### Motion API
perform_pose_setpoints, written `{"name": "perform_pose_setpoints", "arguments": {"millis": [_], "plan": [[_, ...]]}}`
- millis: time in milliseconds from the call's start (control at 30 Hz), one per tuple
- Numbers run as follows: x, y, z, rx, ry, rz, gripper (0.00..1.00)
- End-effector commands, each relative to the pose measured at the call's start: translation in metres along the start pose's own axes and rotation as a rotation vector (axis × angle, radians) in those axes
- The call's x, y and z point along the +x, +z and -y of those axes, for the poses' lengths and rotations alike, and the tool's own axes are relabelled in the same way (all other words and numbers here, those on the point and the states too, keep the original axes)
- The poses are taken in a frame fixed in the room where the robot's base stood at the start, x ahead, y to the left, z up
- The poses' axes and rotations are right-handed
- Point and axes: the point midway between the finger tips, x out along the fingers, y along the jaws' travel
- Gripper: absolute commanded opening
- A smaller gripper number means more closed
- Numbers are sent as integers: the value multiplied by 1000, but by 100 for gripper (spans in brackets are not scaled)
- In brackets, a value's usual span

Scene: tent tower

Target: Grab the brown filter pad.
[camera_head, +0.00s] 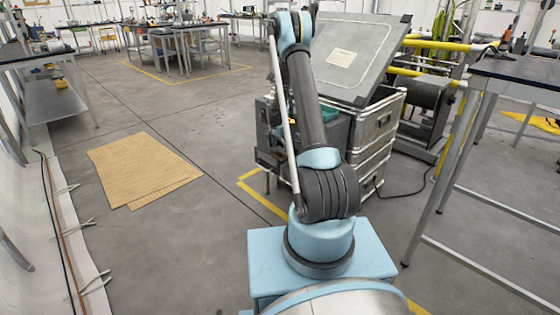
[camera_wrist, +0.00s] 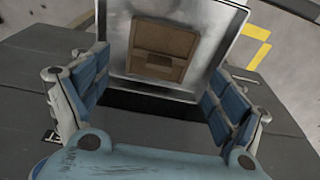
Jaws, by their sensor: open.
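A brown, square, pad-like piece (camera_wrist: 175,42) shows in the wrist view, set within a bright metal frame (camera_wrist: 222,42). A smaller rectangular outline shows on its face; I take it to be the filter pad. My gripper (camera_wrist: 155,88) is open, with one blue padded finger on each side of the picture and nothing between them. The brown piece lies beyond the fingertips, apart from them, near the middle of the gap. In the head view the gripper is hidden behind my arm, and I cannot make out the pad there.
A metal case (camera_head: 376,125) with a raised grey lid (camera_head: 355,45) stands behind my arm. Yellow-wrapped pipes (camera_head: 437,45) and a dark-topped table (camera_head: 520,80) are at right. Flat brown sheets (camera_head: 143,168) lie on the floor at left, with open floor around them.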

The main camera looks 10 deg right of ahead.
Motion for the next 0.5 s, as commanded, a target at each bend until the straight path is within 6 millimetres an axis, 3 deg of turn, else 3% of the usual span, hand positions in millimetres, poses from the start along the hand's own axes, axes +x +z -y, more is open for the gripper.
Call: {"name": "perform_pose_setpoints", "arguments": {"millis": [300, 500], "plan": [[38, 2, -1, 1, 0, 0, 88], [41, 2, -1, 0, 0, 0, 88]]}}
